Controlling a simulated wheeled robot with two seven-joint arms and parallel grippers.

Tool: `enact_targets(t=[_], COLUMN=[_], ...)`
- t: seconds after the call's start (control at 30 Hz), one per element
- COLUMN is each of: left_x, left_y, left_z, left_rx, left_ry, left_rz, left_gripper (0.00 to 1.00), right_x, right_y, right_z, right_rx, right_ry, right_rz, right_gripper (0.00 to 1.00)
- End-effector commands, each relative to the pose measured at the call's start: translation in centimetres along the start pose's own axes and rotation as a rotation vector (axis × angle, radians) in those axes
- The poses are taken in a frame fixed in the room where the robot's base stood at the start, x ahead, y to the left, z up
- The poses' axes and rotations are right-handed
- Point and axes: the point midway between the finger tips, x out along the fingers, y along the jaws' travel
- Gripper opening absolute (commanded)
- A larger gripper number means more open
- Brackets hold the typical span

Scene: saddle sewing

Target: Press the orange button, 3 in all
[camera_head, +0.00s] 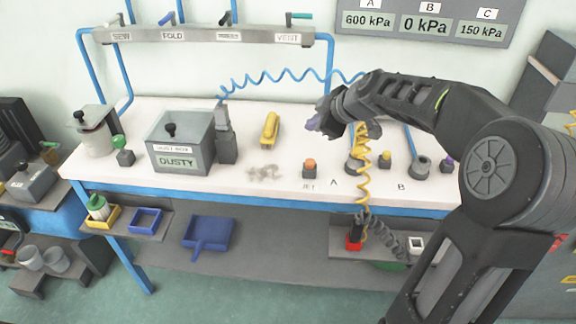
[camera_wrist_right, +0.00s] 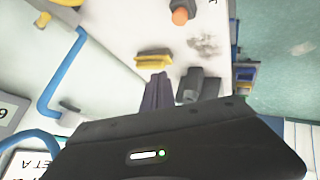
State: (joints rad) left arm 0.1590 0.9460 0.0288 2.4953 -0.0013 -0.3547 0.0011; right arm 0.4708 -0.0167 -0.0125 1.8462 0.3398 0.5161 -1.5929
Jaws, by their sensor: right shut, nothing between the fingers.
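The orange button (camera_head: 310,163) sits on a small dark base near the front of the white bench, above a label reading JET. It also shows at the top of the right wrist view (camera_wrist_right: 181,15). My right gripper (camera_head: 313,123) is above the bench, behind the button in the head view and clearly apart from it. Its purplish fingers are together and empty; they also show in the right wrist view (camera_wrist_right: 157,92). My left gripper is not in view.
A grey box (camera_head: 181,142) marked DUSTY stands left on the bench (camera_head: 225,180). A yellow brush (camera_head: 270,129) and grey dust patch (camera_head: 264,172) lie between it and the button. A coiled yellow hose (camera_head: 364,165) hangs right of the button. A gauge board (camera_head: 430,22) is on the wall.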

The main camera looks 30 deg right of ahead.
Motion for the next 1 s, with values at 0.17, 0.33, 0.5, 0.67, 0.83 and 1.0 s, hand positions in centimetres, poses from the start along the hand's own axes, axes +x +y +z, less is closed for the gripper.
enact_targets(t=[0.17,0.33,0.5,0.67,0.83,1.0], left_x=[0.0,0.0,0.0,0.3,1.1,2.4], left_y=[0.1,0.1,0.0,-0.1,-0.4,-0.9], left_z=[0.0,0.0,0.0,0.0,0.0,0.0], left_rx=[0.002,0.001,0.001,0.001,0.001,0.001], left_ry=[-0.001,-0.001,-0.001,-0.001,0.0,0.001], left_rz=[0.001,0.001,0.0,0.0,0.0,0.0], left_gripper=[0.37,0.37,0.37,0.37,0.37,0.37], right_x=[0.0,0.0,0.1,0.4,1.4,3.0], right_y=[0.0,-0.1,-0.1,-0.3,-0.9,-2.0], right_z=[0.0,-0.1,0.0,0.3,1.1,2.3], right_rx=[-0.117,-0.128,-0.126,-0.126,-0.125,-0.125], right_ry=[0.0,0.001,0.001,0.001,0.001,0.0], right_rz=[-0.001,-0.002,-0.002,-0.002,-0.002,-0.004], right_gripper=[0.0,0.0,0.0,0.0,0.0,0.0])
